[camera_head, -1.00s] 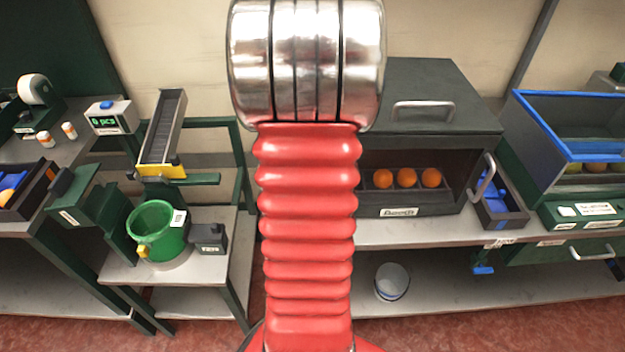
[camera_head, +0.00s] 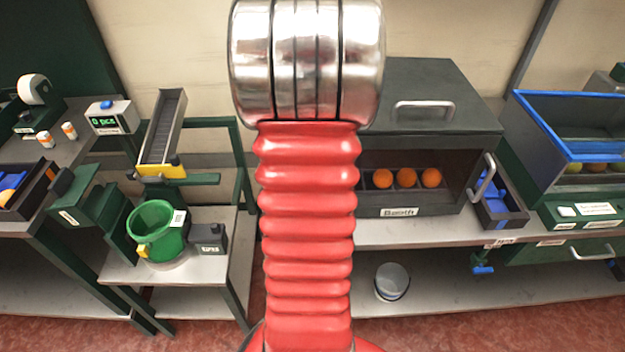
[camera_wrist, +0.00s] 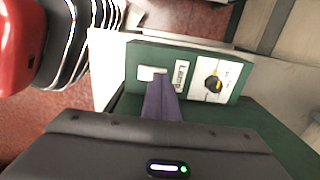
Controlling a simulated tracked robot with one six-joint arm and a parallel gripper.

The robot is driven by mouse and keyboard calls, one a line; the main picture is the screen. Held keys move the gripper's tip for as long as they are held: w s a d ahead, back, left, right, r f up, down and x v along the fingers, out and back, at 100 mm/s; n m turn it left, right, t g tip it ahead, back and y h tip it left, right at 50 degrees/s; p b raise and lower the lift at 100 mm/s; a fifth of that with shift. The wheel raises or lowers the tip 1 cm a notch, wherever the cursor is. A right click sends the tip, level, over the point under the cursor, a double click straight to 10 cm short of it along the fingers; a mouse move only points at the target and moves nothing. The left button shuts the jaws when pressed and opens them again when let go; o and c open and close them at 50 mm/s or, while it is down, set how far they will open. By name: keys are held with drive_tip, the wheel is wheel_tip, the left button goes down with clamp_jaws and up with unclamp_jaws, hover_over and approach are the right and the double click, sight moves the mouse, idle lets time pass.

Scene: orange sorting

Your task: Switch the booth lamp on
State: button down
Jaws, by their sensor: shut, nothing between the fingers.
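The booth (camera_head: 430,130) is a dark grey cabinet right of centre in the head view, with a "Booth" label and a row of oranges (camera_head: 406,178) inside. Its interior looks dim, and no lamp fitting can be made out. In the wrist view, a green panel (camera_wrist: 135,62) carries a white rocker switch (camera_wrist: 148,72) beside a "Lamp" label (camera_wrist: 181,76). My gripper (camera_wrist: 158,86) is shut and empty, its fingertips right at the lower edge of the switch. Whether they touch it cannot be told. My arm hides the booth's left part in the head view; my gripper does not show there.
On the same panel, right of the label, sits a dial with a black and yellow knob (camera_wrist: 214,82). In the head view, a blue-rimmed bin (camera_head: 570,155) stands right of the booth, and a green bucket (camera_head: 157,230) stands at left.

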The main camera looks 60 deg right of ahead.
drive_tip(key=shift+f, duration=0.4)
idle(0.3)
drive_tip(key=shift+r, duration=0.15)
wheel_tip(320, 180, up, 7)
idle(1.0)
idle(0.6)
